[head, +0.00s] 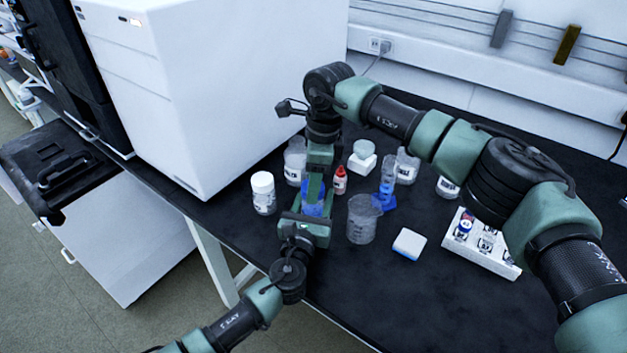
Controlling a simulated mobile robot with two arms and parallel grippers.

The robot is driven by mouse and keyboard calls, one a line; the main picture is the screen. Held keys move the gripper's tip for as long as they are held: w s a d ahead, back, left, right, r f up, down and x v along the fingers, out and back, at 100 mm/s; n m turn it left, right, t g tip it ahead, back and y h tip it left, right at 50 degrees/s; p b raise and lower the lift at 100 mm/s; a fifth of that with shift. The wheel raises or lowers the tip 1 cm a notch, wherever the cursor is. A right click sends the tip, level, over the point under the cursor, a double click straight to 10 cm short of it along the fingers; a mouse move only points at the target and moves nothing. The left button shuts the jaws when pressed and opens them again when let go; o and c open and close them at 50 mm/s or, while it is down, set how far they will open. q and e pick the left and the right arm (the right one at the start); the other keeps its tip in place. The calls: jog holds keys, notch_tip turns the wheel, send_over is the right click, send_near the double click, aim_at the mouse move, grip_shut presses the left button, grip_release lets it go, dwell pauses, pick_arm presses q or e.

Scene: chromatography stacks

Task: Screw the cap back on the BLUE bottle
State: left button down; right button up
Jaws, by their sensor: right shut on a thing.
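The blue bottle (313,203) stands on the black bench near its front edge, partly hidden by both grippers. My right gripper (317,180) points straight down over the bottle's top and is shut on what seems to be the cap, which its fingers hide. My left gripper (312,213) comes from the front, low down, with its fingers around the bottle's sides. I cannot tell whether they press on it. How the cap sits on the bottle's neck is hidden.
Close by stand a white jar (263,193), a red bottle (340,180), a clear beaker (362,219), a blue-based cylinder (387,184) and clear bottles. A white-and-blue box (409,244) and a vial rack (481,243) are right. A large white instrument (215,80) stands left. The front right bench is clear.

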jog(key=shift+f, duration=0.35)
